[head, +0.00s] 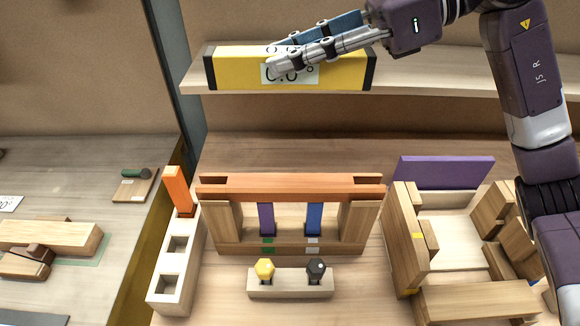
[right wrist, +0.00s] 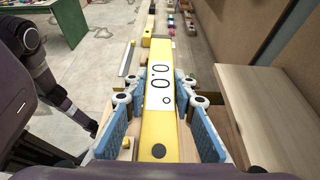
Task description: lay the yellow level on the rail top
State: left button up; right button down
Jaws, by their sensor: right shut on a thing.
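The yellow level (head: 230,72), with black end caps and a white display, is lengthwise across the upper middle of the head view, at the shelf. I cannot tell whether it still touches the shelf. My right gripper (head: 279,55) is shut on it from above, near its middle. In the right wrist view the level (right wrist: 158,125) runs between the two blue-padded fingers. The orange rail (head: 290,186) lies level across two wooden posts, below and in front of the level; its middle top is bare. My left gripper is not in view.
The wooden shelf (head: 440,80) extends right of the level. A pale block with square holes (head: 168,275) holds an upright orange piece (head: 178,190) left of the rail. A small block with yellow and black knobs (head: 290,285) stands in front. Wooden blocks and a purple board (head: 443,172) are at right.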

jog(key=shift+a, duration=0.1)
jog(key=f+p, duration=0.3)
jog(key=f, duration=1.1)
jog(key=shift+s+f, duration=0.2)
jog(key=shift+f+p, duration=0.4)
jog(key=shift+f, duration=0.25)
notch_tip(320, 180, down, 3)
jog(key=shift+f+p, duration=0.1)
jog(key=shift+p, duration=0.35)
jog(key=shift+f, duration=0.15)
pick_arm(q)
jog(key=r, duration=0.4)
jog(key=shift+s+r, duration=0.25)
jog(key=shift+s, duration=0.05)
pick_arm(e)
jog(key=shift+f, duration=0.1)
